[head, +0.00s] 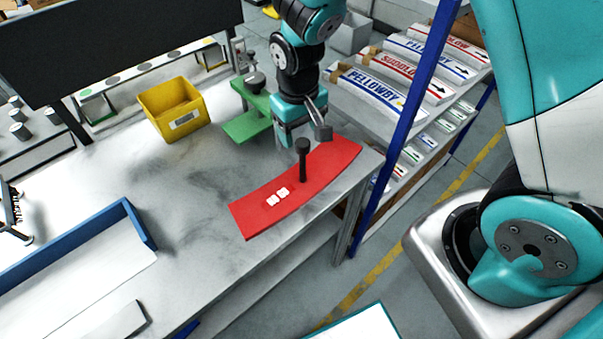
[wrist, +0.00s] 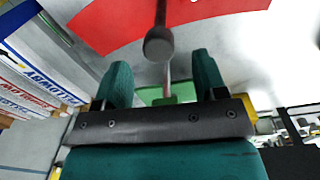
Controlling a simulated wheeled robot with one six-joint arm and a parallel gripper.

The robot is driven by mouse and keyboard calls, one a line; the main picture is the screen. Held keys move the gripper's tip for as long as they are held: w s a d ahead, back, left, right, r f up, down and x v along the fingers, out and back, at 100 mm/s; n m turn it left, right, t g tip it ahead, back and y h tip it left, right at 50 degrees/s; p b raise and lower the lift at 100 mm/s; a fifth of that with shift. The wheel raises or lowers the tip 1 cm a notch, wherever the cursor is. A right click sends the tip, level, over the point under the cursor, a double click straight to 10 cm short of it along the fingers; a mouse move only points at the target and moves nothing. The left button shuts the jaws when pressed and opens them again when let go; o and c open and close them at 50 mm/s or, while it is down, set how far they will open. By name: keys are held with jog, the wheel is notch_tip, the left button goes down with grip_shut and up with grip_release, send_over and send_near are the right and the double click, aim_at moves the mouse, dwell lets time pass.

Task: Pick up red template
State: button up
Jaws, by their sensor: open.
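The red template (head: 325,167) is a curved flat red plate lying on the grey table near its right corner. A dark knobbed handle (head: 302,160) stands upright on it, and two small white labels lie beside the handle. The template also shows at the top of the wrist view (wrist: 105,22), with the handle's round knob (wrist: 159,45) just beyond the fingers. My gripper (head: 305,135) is just behind the handle in the head view. In the wrist view its two teal fingers (wrist: 162,82) are apart with nothing between them that they touch.
A green fixture (head: 246,126) stands behind my gripper, with a yellow bin (head: 175,108) to its left. A blue-edged tray (head: 130,222) lies at the left. A label rack with a blue post (head: 408,130) stands close to the table's right edge.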

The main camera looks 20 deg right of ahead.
aim_at(302, 152)
jog(key=shift+d+f+p, duration=0.15)
jog(key=shift+f+p, duration=1.3)
jog(key=shift+f, duration=2)
grip_shut()
